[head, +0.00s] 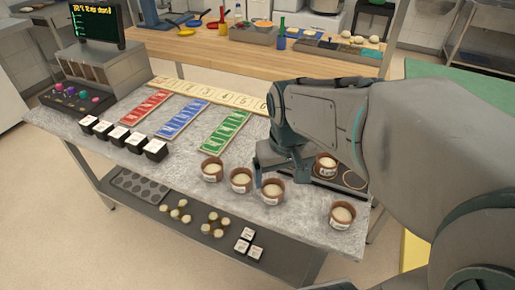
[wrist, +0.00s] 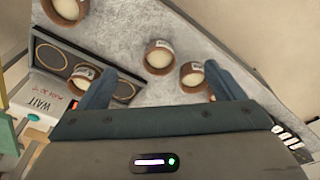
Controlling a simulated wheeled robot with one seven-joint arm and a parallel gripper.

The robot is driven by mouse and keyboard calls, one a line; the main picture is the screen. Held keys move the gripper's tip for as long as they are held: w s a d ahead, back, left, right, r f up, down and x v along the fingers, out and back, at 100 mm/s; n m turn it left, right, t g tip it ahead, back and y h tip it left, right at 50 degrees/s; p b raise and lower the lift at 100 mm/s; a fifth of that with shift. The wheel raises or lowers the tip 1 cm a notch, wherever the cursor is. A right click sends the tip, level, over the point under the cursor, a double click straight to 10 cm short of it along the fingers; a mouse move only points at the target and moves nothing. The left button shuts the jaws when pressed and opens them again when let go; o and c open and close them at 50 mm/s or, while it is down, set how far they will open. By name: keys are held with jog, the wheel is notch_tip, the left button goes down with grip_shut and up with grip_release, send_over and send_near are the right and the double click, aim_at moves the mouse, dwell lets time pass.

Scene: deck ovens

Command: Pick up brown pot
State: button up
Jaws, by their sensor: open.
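Several brown pots with pale contents and white labels stand on the grey stone counter. In the head view, three are in a row: a left pot (head: 212,170), a middle pot (head: 241,180) and a right pot (head: 272,191). Another pot (head: 342,215) is near the front right corner, and one (head: 326,166) is on a dark plate (head: 354,181). My gripper (wrist: 160,70) is open and empty above the counter. In the wrist view, two pots (wrist: 159,57) (wrist: 193,77) appear between its fingers; contact is not visible. The left finger partly overlaps the plate pot (wrist: 85,74).
Several black boxes with white tops (head: 122,137) line the counter's left edge. Red (head: 147,108), blue (head: 184,118) and green (head: 226,132) strips lie behind the pots. A device marked WAIT (wrist: 40,105) adjoins the ringed plate. A lower shelf (head: 165,206) holds small items.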

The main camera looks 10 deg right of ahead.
jog(key=n+g, duration=0.1)
jog(key=g, duration=0.1)
send_near(273, 187)
notch_tip(273, 187, down, 11)
jog(key=shift+s+d+r, duration=0.15)
jog(key=shift+r, duration=0.05)
jog(key=c, duration=1.2)
jog(key=shift+r, duration=0.1)
